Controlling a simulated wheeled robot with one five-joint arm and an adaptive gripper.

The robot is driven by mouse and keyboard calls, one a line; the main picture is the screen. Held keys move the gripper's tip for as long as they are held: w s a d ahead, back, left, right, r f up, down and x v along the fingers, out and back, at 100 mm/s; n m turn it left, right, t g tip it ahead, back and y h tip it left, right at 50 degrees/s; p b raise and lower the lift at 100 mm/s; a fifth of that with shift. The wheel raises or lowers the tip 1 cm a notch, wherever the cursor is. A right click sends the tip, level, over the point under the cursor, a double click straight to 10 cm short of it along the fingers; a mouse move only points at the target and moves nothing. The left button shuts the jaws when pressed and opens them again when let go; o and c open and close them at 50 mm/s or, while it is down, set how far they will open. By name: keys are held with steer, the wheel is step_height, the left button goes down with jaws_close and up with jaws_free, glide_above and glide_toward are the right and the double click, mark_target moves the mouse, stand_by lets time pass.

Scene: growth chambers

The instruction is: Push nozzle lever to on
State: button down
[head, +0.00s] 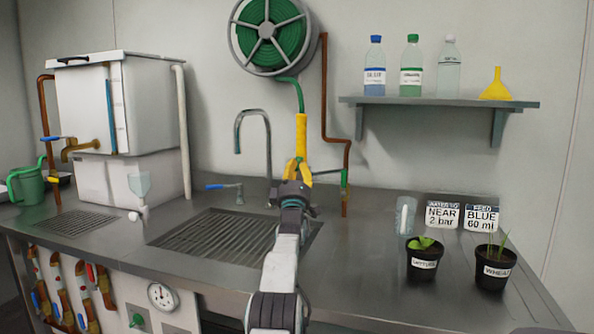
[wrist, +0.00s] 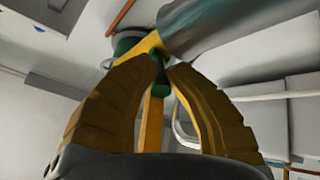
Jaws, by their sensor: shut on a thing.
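The yellow spray nozzle (head: 301,131) hangs upright at the end of a green hose, in front of the back wall above the sink counter. My gripper (head: 298,168) is at the nozzle's lower end, with its yellow fingers around it. In the wrist view my gripper (wrist: 162,64) has its fingertips closed in on a small green part (wrist: 160,85) beside a slim yellow bar (wrist: 152,122). I cannot tell which of these is the lever, or its position. A grey cylinder (wrist: 235,22) crosses above the fingertips.
The hose reel (head: 268,36) is on the wall above. A tap (head: 240,134) stands left of my gripper; a copper pipe (head: 324,90) runs close on its right. Potted plants (head: 424,263) stand at the right. A shelf (head: 440,102) holds bottles and a funnel.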

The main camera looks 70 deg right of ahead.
stand_by(0.4)
steer(key=c, duration=1.2)
jaws_free()
steer(key=shift+c, duration=0.2)
steer(key=shift+a+f, duration=0.1)
steer(key=v, duration=0.7)
steer(key=shift+f, duration=0.15)
